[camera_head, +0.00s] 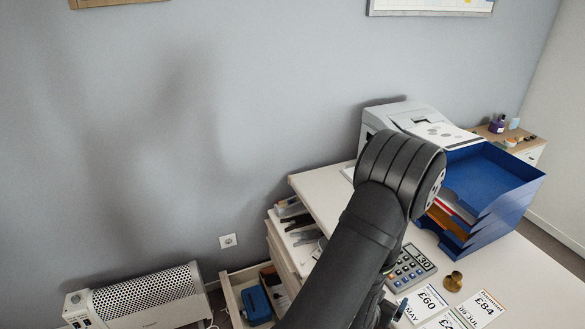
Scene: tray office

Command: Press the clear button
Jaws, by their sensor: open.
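A grey calculator (412,268) lies on the white desk, with a display that seems to read 130 and rows of small keys. My arm passes in front of its left side and hides part of it. The keys are too small to read, so I cannot tell which one is the clear button.
A blue tray stack (490,185) and a white printer (405,118) stand behind the calculator. A brass object (453,281) and price cards (481,308) lie to its right. An open drawer (232,296) and a heater (145,299) are at lower left.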

